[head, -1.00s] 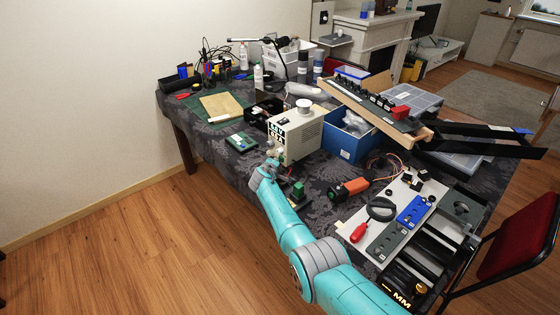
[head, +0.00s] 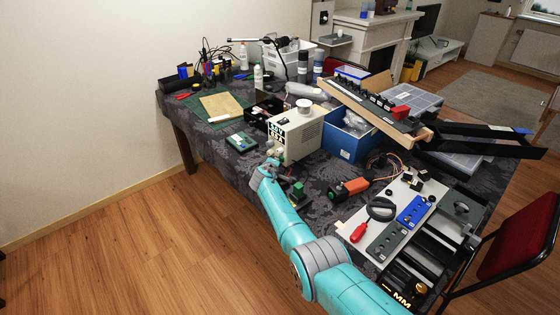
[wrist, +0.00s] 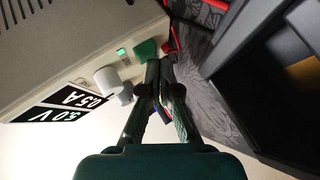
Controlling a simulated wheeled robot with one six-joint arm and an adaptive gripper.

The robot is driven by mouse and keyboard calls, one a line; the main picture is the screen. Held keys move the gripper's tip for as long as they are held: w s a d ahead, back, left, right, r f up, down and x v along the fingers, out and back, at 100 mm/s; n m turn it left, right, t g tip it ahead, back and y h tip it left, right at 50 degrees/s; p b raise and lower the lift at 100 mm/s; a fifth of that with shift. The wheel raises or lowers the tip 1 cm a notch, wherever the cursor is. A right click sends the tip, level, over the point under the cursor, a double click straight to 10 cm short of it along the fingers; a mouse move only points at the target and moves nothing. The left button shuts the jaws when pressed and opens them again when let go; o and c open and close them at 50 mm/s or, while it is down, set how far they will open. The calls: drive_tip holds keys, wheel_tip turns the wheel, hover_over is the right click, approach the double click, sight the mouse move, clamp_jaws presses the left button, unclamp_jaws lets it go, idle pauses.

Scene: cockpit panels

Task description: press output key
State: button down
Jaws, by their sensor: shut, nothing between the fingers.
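The power supply (head: 310,135) is a pale box on the table. Its front shows 5.0 V and 0.5 A displays (wrist: 62,105) in the wrist view, with pale round knobs (wrist: 108,80). A green key (wrist: 145,50) is on its front, beside a small lit green lamp (wrist: 121,52). My gripper (wrist: 159,64) is shut and empty, its fingertips right at the green key and partly covering it. I cannot tell whether they touch it. In the head view my gripper (head: 268,167) is in front of the supply's face.
Red leads (wrist: 170,40) run beside the key. A dark box (wrist: 270,70) stands close on the right in the wrist view. A small green device (head: 241,142) and a blue bin (head: 343,147) flank the supply. The floor at left is clear.

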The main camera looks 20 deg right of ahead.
drive_tip(key=shift+a, duration=0.15)
drive_tip(key=shift+s+a, duration=0.3)
drive_tip(key=shift+a, duration=0.65)
drive_tip(key=shift+s+a, duration=0.35)
drive_tip(key=shift+a, duration=0.6)
drive_tip(key=shift+s+a, duration=0.3)
drive_tip(key=shift+a, duration=0.65)
